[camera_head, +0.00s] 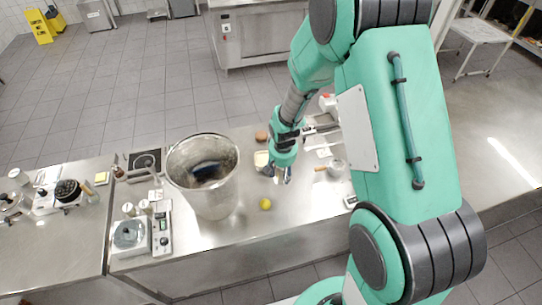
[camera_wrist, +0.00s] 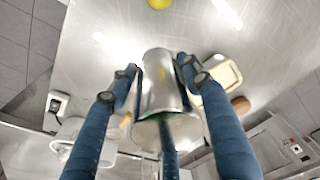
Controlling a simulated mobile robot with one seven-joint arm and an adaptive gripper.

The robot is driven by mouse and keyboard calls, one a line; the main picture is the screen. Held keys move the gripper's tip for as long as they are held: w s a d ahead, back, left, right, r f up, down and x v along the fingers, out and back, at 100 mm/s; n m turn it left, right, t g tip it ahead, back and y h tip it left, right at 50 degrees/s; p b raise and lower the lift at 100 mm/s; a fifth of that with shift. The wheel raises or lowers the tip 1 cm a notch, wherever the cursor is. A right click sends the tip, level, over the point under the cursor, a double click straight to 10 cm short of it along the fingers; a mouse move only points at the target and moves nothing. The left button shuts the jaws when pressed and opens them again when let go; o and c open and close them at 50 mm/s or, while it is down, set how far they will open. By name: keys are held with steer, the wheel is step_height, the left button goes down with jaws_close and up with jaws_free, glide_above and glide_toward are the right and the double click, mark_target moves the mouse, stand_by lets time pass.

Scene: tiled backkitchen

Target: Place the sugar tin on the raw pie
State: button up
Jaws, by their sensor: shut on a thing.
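My gripper (camera_wrist: 160,75) is shut on a shiny silver cylinder, which I take to be the sugar tin (camera_wrist: 162,88); its blue fingers stand on either side, with one more below. In the head view, my gripper (camera_head: 279,173) is low over the counter, right of the large metal pot, and the tin is mostly hidden by the fingers. A pale cream, rounded-square item, probably the raw pie (camera_head: 261,159), lies just left of my gripper.
A large metal pot (camera_head: 216,204) stands left of my gripper. A yellow ball-like fruit (camera_head: 265,204) lies near the front edge. A brown round item (camera_head: 261,136) lies behind the pale item. A white cup (camera_head: 337,168) stands to the right. Scales and burners crowd the left.

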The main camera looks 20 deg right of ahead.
steer(key=w, duration=0.5)
steer(key=w+f+p, duration=0.1)
steer(key=w, duration=0.4)
steer(key=w+p, duration=0.1)
steer(key=w, duration=0.3)
steer(key=shift+w+d+f, duration=0.1)
steer(key=shift+w+f, duration=0.05)
steer(key=shift+w, duration=0.25)
steer(key=shift+w, duration=0.5)
steer(key=shift+f+p, duration=0.45)
steer(key=shift+f, duration=1.35)
steer(key=shift+f, duration=0.15)
steer(key=o, duration=1.5)
steer(key=shift+s, duration=0.1)
steer(key=shift+s+r+b, duration=0.2)
steer(key=shift+s+r, duration=0.05)
steer(key=shift+r, duration=1.8)
steer(key=shift+s+r+b, duration=0.2)
steer(key=shift+r+b, duration=0.05)
steer(key=shift+r, duration=1.75)
steer(key=shift+s+r+b, duration=0.2)
steer(key=shift+s+r, duration=0.05)
steer(key=shift+r, duration=1.8)
